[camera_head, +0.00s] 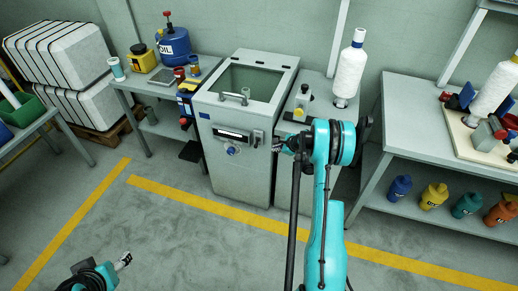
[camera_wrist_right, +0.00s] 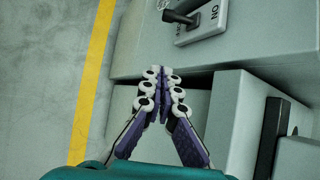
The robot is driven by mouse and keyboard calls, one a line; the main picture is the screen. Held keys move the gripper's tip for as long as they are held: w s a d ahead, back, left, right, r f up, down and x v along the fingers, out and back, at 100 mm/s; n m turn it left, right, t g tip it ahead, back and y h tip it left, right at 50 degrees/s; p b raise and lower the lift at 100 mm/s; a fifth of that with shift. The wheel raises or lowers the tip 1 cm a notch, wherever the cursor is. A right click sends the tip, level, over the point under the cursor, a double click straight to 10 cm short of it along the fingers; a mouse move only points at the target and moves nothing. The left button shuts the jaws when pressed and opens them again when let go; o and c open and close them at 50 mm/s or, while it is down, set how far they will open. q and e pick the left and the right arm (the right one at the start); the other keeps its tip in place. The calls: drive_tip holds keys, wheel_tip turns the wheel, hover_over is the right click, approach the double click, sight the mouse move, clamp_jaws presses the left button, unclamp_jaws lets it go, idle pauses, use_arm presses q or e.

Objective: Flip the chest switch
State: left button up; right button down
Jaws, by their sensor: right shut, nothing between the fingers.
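The chest (camera_head: 240,178) is a grey metal cabinet with a handled, windowed lid, which is closed. Its switch (camera_head: 257,138) is a small unit at the right of the front face. In the right wrist view the switch (camera_wrist_right: 203,22) is a light plate with "ON" lettering and a dark lever (camera_wrist_right: 179,17) sticking out to the left. My right gripper (camera_wrist_right: 165,74) is shut and empty, its fingertips below the lever and apart from it. In the head view my right gripper (camera_head: 280,146) is just right of the switch, partly hidden by its arm. My left gripper (camera_head: 124,260) is low at left, far from the chest; its jaw opening is unclear.
A bench (camera_head: 150,92) with a blue oil can (camera_head: 174,46) stands left of the chest. A cabinet bearing a white spool (camera_head: 349,68) stands right of it. A table (camera_head: 415,130) with bottles on its lower shelf is further right. Floor in front is clear.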

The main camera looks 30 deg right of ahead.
sight(256, 144)
drive_tip(key=w+a+f+b, duration=0.3)
drive_tip(key=w+f+b, duration=0.1)
drive_tip(key=w, duration=0.3)
drive_tip(key=shift+w+a+f, duration=0.25)
drive_tip(key=shift+a, duration=0.05)
drive_tip(key=shift+r+m+g+y, duration=0.3)
drive_tip(key=shift+g+y, duration=0.2)
idle(0.9)
drive_tip(key=shift+r+m+g+y, duration=0.4)
drive_tip(key=shift+r+g+y, duration=0.45)
drive_tip(key=shift+r, duration=0.45)
